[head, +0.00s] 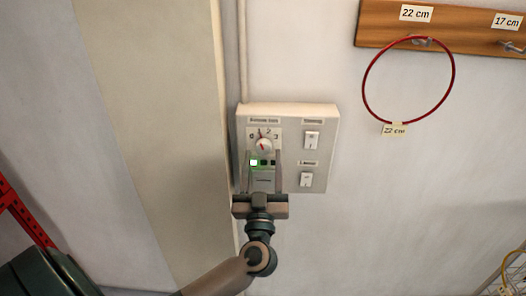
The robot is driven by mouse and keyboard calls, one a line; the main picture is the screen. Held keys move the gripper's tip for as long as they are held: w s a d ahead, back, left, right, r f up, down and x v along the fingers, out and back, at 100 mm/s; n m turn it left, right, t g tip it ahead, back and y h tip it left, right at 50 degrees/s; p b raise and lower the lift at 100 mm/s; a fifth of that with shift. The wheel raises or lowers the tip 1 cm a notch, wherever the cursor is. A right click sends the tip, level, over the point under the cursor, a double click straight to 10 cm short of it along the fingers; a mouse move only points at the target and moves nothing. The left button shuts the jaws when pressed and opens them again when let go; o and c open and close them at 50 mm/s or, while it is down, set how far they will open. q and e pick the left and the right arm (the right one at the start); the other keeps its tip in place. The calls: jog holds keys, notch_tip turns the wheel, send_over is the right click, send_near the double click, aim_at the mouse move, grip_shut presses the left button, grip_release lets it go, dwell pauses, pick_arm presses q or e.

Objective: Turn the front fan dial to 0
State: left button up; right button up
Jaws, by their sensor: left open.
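A pale control panel (322,160) is fixed to the wall in the middle of the head view. Its round white dial (264,145) has a red pointer and sits under a scale with 0 at left, 2 near the top and 3 at right. The pointer leans up and slightly left, between 0 and 2. My left gripper (263,153) comes from below, open, with one finger at each side of the dial's lower part. I cannot tell whether the fingers touch it. My right gripper is out of view.
Below the dial, one small light (254,162) glows and two look dark. Two white rocker switches, upper (312,140) and lower (306,179), sit to the right. A red hoop (454,77) hangs from a wooden rail (462,30). A conduit (242,50) runs above the panel.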

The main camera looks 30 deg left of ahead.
pick_arm(q)
jog(key=shift+x, duration=1)
jog(key=shift+c, duration=0.6)
jog(key=c, duration=0.9)
jog(key=shift+r, duration=0.1)
